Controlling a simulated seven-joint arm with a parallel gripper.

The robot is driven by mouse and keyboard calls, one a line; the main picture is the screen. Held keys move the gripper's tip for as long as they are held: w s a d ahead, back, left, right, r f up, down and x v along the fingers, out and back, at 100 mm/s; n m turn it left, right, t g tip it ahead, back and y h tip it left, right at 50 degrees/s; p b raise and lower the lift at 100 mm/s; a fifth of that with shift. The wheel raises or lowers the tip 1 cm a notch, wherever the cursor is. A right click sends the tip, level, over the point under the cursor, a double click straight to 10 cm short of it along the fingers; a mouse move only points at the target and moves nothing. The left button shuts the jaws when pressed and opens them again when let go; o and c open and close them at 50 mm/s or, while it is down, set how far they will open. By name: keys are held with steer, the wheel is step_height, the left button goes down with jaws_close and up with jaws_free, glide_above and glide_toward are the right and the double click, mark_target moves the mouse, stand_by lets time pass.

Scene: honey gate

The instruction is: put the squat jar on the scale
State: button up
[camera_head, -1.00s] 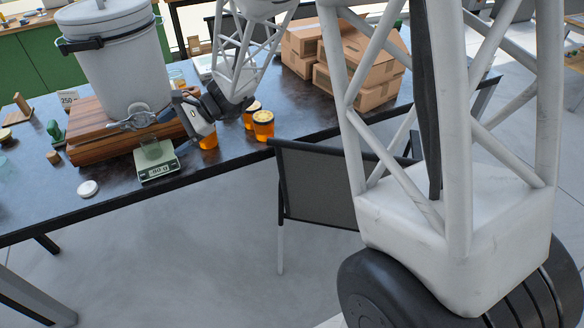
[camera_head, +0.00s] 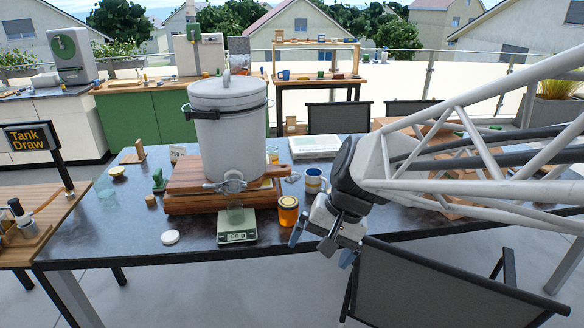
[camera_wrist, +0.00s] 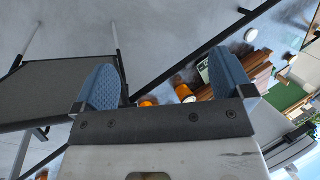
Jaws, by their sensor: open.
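The scale (camera_head: 238,238) lies on the dark table in front of the wooden boards, its display lit. A small see-through greenish vessel (camera_head: 235,213) appears on its plate. An orange jar with a pale lid (camera_head: 288,212) stands upright on the table just right of the scale. In the wrist view, an orange jar (camera_wrist: 183,90) and part of another (camera_wrist: 147,103) show beyond my fingers; I cannot tell which is the squat one. My gripper (camera_head: 322,247) is open and empty, right of the jar by the table's front edge, apart from it. My arm hides the table behind it.
A large white tank (camera_head: 229,135) with a tap stands on wooden boards (camera_head: 185,200) behind the scale. A white lid (camera_head: 170,238) lies left of the scale. A mug (camera_head: 315,183) stands behind the jar. A dark chair (camera_head: 430,300) stands at the front right.

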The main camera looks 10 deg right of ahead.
steer(key=s+d+r+n+t+h, duration=0.1)
steer(key=s+d+n+t+h, duration=0.1)
steer(key=s+d, duration=0.4)
steer(key=s+n+h, duration=0.1)
steer(key=s+h, duration=0.1)
steer(key=s, duration=0.1)
steer(key=shift+s+d+r, duration=0.25)
steer(key=shift+d+r, duration=0.1)
stand_by(1.7)
